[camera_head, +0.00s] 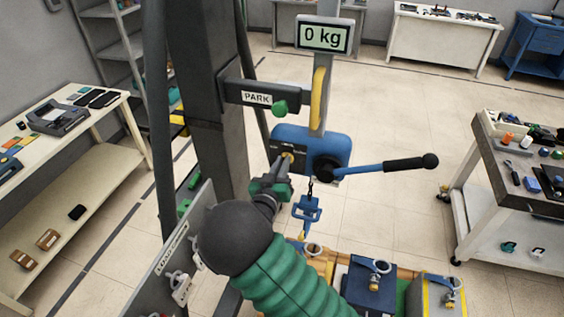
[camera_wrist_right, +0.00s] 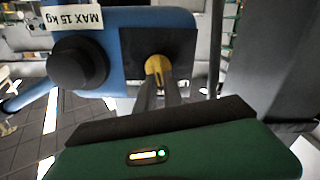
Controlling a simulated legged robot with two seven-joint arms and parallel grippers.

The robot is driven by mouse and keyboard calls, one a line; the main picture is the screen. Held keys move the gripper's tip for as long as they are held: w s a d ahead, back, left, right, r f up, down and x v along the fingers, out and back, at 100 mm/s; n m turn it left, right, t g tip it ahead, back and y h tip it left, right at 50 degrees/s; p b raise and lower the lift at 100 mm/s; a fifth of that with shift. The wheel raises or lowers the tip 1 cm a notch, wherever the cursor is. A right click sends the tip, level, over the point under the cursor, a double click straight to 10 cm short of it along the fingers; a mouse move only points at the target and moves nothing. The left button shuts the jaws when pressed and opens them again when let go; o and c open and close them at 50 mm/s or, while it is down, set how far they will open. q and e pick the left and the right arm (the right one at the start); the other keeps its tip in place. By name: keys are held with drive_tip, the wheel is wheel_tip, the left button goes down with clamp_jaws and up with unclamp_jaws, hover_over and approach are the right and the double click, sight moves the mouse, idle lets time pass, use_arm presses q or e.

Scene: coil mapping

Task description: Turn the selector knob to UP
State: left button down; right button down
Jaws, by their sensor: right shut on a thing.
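The selector knob is a small yellow knob on a dark plate on the blue hoist body (camera_head: 328,146). In the right wrist view the knob (camera_wrist_right: 157,68) shows between my finger tips, in front of the dark plate (camera_wrist_right: 188,48). My right gripper (camera_head: 284,166) reaches the left part of the hoist body and is shut on the knob. The right gripper also shows in the right wrist view (camera_wrist_right: 160,92). The knob's UP marking cannot be read. My left gripper is not in view.
A blue lever with a black grip (camera_head: 410,163) sticks out right of the hoist. A blue hook (camera_head: 307,208) hangs below on a chain. A PARK bracket (camera_head: 257,98) and a "0 kg" display (camera_head: 325,36) are above. Weights with rings (camera_head: 368,286) stand below.

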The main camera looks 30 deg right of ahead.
drive_tip(key=n+p, duration=0.1)
drive_tip(key=n, duration=0.2)
drive_tip(key=shift+w+a+p, duration=0.1)
drive_tip(key=shift+w+p, duration=0.05)
drive_tip(key=shift+p, duration=0.15)
drive_tip(key=shift+f+n+p, duration=0.1)
drive_tip(key=shift+n+p, duration=0.35)
drive_tip(key=shift+n, duration=0.65)
drive_tip(key=c, duration=1.7)
unclamp_jaws()
drive_tip(key=shift+w, duration=0.1)
drive_tip(key=shift+o, duration=1.1)
drive_tip(key=shift+w+f, duration=0.1)
drive_tip(key=shift+f, duration=0.05)
drive_tip(key=shift+w+f, duration=0.1)
drive_tip(key=shift+w, duration=0.05)
drive_tip(key=shift+d, duration=0.2)
